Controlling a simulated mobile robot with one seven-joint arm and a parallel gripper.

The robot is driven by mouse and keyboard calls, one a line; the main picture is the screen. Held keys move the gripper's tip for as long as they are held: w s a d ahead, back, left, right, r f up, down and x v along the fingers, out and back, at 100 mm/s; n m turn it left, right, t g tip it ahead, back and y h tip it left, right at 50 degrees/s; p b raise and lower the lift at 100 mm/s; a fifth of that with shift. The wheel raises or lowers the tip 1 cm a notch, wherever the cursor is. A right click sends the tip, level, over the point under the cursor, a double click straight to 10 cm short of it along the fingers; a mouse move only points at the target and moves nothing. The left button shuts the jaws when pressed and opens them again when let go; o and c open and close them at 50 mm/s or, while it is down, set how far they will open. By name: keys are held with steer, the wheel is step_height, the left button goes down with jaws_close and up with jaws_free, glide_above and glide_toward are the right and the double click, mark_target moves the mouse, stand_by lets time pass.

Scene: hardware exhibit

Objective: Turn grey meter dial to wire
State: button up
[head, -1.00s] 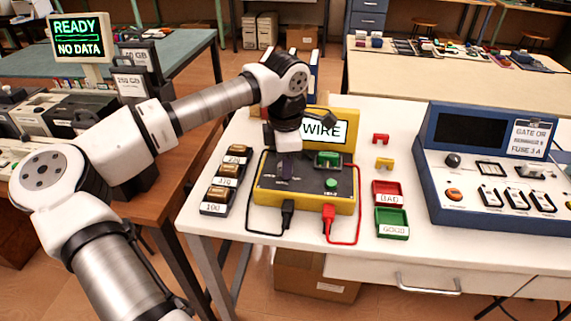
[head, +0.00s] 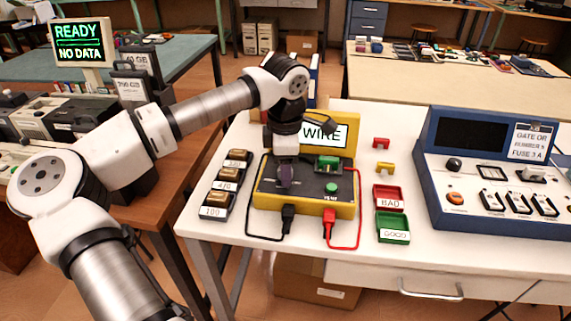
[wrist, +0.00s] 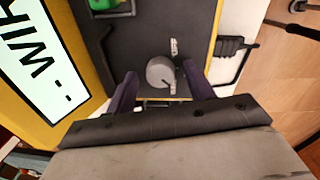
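The yellow meter (head: 340,207) with a dark top stands on the white table, and its screen (head: 323,133) reads WIRE. The grey dial (wrist: 161,72) is on the dark top in the wrist view, between and just beyond my two purple fingers, with a white pointer mark and small labels at its right side. My gripper (wrist: 163,88) is open, its fingers apart on either side of the dial with gaps. In the head view my gripper (head: 286,180) is low over the left part of the meter top and hides the dial.
A green button (head: 332,188) and a green piece (head: 328,163) sit on the meter's right side. Black and red leads come from its front. Labelled trays (head: 226,186) stand left; red BAD (head: 389,197) and green GOOD (head: 393,227) trays stand right, beside a blue console (head: 492,180).

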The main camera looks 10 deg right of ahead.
step_height(320, 180, up, 14)
steer(key=shift+s, duration=0.45)
steer(key=shift+f, duration=0.15)
